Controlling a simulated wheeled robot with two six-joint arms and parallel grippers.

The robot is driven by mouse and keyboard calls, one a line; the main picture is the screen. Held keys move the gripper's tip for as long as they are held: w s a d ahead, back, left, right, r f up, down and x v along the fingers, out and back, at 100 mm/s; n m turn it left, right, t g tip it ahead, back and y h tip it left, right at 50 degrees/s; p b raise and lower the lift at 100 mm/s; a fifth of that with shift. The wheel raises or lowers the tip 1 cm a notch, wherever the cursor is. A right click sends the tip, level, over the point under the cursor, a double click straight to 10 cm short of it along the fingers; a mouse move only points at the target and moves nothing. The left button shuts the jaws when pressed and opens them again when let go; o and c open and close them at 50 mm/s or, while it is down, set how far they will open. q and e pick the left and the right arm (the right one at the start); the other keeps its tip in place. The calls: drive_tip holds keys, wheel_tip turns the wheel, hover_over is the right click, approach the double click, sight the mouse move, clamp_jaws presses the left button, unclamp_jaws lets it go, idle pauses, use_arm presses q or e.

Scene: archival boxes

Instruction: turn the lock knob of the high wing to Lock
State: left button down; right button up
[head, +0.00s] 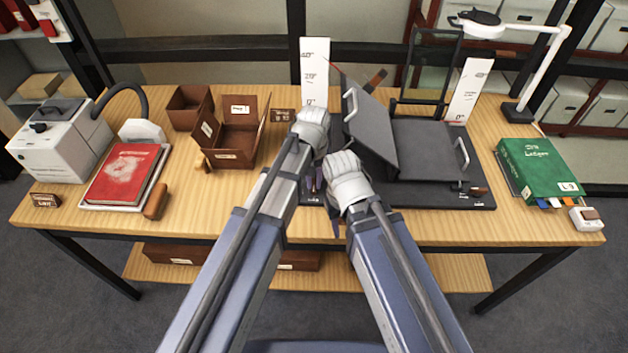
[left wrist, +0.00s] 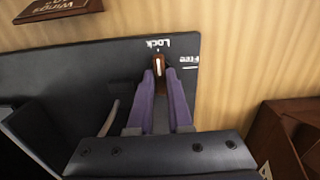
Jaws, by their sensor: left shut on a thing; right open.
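The lock knob (left wrist: 158,66) is small and brown with a white line on it. In the left wrist view its line points at the word Lock (left wrist: 158,43), and the word Free (left wrist: 190,61) is to the right. My left gripper (left wrist: 159,80) is shut on the knob, one purple finger on each side. In the head view my left gripper (head: 313,180) is at the left part of the dark cradle and hides this knob. The high wing (head: 371,130) is a raised, tilted grey panel. My right gripper (head: 336,226) is open near the table's front edge.
The other wing (head: 428,150) lies lower, with a brown knob (head: 478,190) at its front. Brown boxes (head: 232,140) and a red book (head: 124,174) are to the left.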

sight(314, 185)
use_arm(q)
drive_tip(key=c, duration=0.8)
unclamp_jaws()
drive_tip(key=shift+c, duration=0.2)
wheel_tip(314, 185, up, 8)
drive_tip(key=p, duration=0.8)
drive_tip(key=shift+f, duration=0.1)
drive_tip(key=s+a+m+y, duration=0.1)
drive_tip(key=s+a+m, duration=0.2)
drive_tip(key=s, duration=1.1)
drive_tip(key=shift+s+a+m, duration=0.3)
drive_tip(key=shift+a+m, duration=0.1)
drive_tip(key=shift+m, duration=0.1)
